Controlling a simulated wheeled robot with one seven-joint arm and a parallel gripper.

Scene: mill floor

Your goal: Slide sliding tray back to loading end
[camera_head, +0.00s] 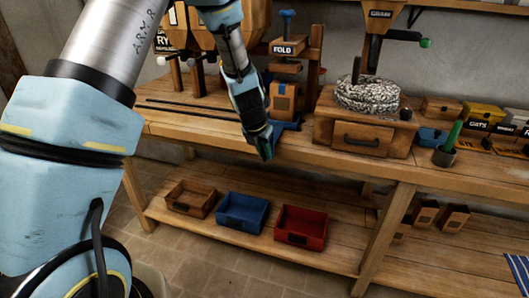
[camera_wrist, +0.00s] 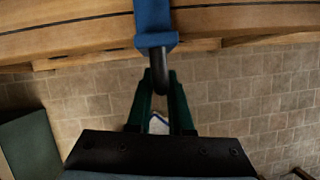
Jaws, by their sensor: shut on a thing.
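The blue sliding tray (camera_head: 289,125) sits on the bench below the press marked FOLD (camera_head: 287,49), at the right end of the dark rails (camera_head: 190,106). My gripper (camera_head: 266,152) is at the bench's front edge. In the wrist view, its dark green fingers (camera_wrist: 162,84) are shut on this handle. The rest of the tray is out of that view.
The rails run left along the bench top (camera_head: 220,119), with clear wood around them. A grinding stone (camera_head: 368,94) on a wooden drawer box stands to the right. Brown, blue (camera_head: 242,212) and red (camera_head: 301,226) bins sit on the lower shelf. The wooden press posts rise close behind my gripper.

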